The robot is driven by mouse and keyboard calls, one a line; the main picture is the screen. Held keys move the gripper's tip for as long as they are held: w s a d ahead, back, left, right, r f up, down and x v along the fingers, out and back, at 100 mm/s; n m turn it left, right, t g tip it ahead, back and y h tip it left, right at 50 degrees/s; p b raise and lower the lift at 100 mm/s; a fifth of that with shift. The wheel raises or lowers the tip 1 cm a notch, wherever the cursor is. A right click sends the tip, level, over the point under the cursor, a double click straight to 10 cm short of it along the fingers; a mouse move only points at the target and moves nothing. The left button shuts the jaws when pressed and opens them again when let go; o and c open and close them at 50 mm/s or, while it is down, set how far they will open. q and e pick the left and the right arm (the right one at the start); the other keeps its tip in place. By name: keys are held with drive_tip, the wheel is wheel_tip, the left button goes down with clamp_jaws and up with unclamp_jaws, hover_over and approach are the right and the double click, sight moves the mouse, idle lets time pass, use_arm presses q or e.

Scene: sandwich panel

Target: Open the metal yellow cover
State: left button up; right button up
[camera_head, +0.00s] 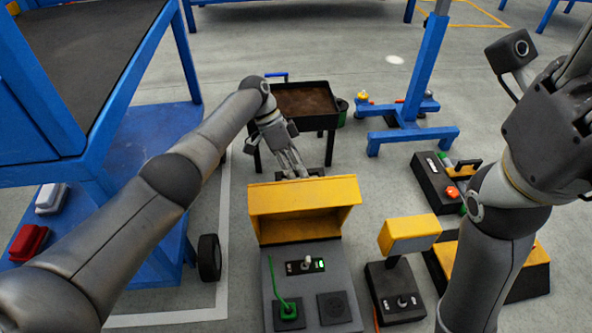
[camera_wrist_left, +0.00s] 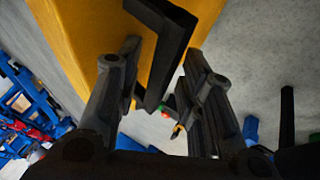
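The yellow metal cover (camera_head: 302,194) stands raised at the far end of a grey panel box (camera_head: 330,260), its hollow side facing me and the controls in front of it uncovered. My left gripper (camera_head: 292,168) is just beyond the cover's top edge, pointing down towards it. In the left wrist view, the cover (camera_wrist_left: 85,35) fills the upper left, with its black handle (camera_wrist_left: 172,50) between my open fingers (camera_wrist_left: 160,75). I cannot tell whether a finger touches the handle. My right gripper (camera_head: 560,125) is at the upper right, away from the cover; its fingers are not clear.
A yellow-topped box (camera_head: 410,234) and a black control box (camera_head: 435,180) stand to the right. A blue shelf (camera_head: 150,150) is at left; a dark tray table (camera_head: 305,100) stands behind.

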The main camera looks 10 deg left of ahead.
use_arm(q)
drive_tip(key=v, duration=1.2)
drive_tip(key=shift+s, duration=0.1)
